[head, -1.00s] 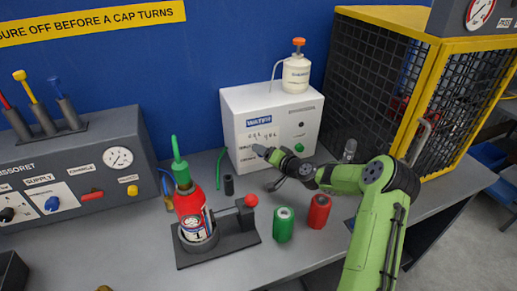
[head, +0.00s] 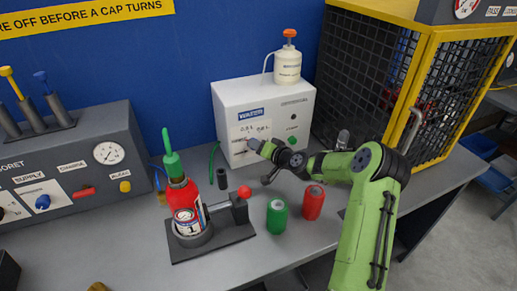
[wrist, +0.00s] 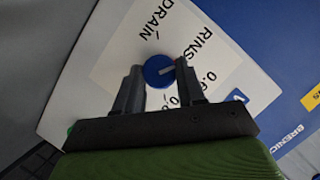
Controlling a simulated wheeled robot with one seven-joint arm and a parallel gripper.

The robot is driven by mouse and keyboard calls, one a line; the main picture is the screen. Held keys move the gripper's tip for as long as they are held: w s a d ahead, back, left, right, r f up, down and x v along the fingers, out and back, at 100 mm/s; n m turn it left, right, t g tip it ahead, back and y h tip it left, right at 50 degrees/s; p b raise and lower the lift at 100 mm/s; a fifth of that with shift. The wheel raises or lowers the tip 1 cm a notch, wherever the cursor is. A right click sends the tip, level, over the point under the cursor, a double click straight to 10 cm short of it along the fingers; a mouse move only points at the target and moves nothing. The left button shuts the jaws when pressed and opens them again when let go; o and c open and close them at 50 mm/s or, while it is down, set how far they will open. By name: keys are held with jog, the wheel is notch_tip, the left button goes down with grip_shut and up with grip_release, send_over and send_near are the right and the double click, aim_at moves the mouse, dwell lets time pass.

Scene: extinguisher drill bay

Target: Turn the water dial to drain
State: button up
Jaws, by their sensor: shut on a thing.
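The blue water dial (wrist: 157,71) is on the front of the white water box (head: 226,108). In the wrist view it sits between the two dark fingers of my gripper (wrist: 159,78), which is shut on it. The dial's pale pointer mark faces right, roughly between the RINSE and 0.6 labels. The DRAIN label (wrist: 149,22) is at the upper left of the white label plate. In the head view my gripper (head: 254,145) is against the box front and hides the dial.
A red extinguisher (head: 184,200) stands in a dark holder left of my arm. A green can (head: 277,216) and a red can (head: 313,203) stand below my arm. A yellow-framed mesh cage (head: 428,100) is on the right. A white bottle (head: 288,66) stands on the box.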

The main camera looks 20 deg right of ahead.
jog(key=n+h+b, duration=0.2)
jog(key=n+b, duration=0.1)
jog(key=b, duration=0.2)
jog(key=n+h+b, duration=0.2)
jog(key=n+b, duration=0.1)
jog(key=b, duration=0.2)
jog(key=a+n+h+b, duration=0.1)
jog(key=n+h+b, duration=0.1)
jog(key=b, duration=0.3)
jog(key=shift+n+g+h+b, duration=0.3)
jog(key=shift+n+h+b, duration=0.1)
jog(key=shift+n, duration=0.5)
jog(key=o, duration=1.1)
jog(key=shift+c, duration=0.2)
jog(key=shift+r, duration=0.1)
notch_tip(320, 180, up, 10)
jog(key=p, duration=0.3)
jog(key=shift+p, duration=0.35)
